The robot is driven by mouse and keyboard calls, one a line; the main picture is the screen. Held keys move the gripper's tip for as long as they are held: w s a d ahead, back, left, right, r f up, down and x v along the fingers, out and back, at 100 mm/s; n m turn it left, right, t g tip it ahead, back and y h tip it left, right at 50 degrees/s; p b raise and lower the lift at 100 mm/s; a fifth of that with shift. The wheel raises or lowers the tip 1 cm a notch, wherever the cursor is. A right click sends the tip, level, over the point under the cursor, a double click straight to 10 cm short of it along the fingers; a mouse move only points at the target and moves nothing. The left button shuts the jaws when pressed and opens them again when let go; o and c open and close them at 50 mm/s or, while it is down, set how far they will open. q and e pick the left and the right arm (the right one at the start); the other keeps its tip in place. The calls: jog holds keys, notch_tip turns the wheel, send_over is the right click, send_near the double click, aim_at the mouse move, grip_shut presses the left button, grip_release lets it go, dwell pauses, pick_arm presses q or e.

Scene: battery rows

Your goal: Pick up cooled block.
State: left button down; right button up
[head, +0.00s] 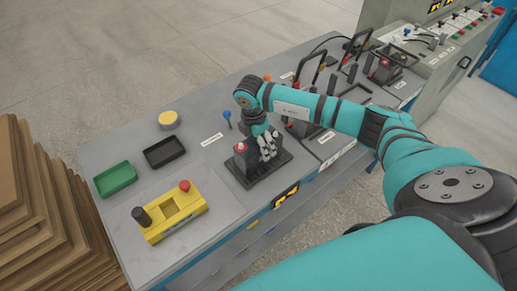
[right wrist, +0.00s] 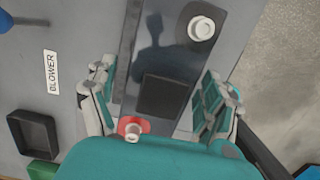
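My right gripper (head: 266,148) reaches down over a dark station (head: 259,175) near the table's front edge. In the right wrist view its two fingers (right wrist: 156,100) are spread wide, with nothing held between them. A dark square (right wrist: 160,97) lies between the fingers on a grey surface; I cannot tell whether it is the block or a recess. A white knob in a red ring (right wrist: 132,129) sits just below it. In the head view a dark box with a red top (head: 241,152) stands beside the fingers. No block is clearly identifiable as the cooled one. My left gripper is out of view.
A BLOWER label (right wrist: 52,73) lies left of the station. A black tray (head: 165,152), green tray (head: 115,178), yellow fixture (head: 176,217) and round yellow-topped piece (head: 168,120) stand to the left. Lever presses (head: 314,70) stand behind my right arm.

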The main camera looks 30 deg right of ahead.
jog(key=c, duration=1.4)
jog(key=shift+w+r, duration=0.15)
jog(key=shift+w, duration=0.05)
jog(key=shift+c, duration=0.7)
jog(key=shift+r, duration=0.15)
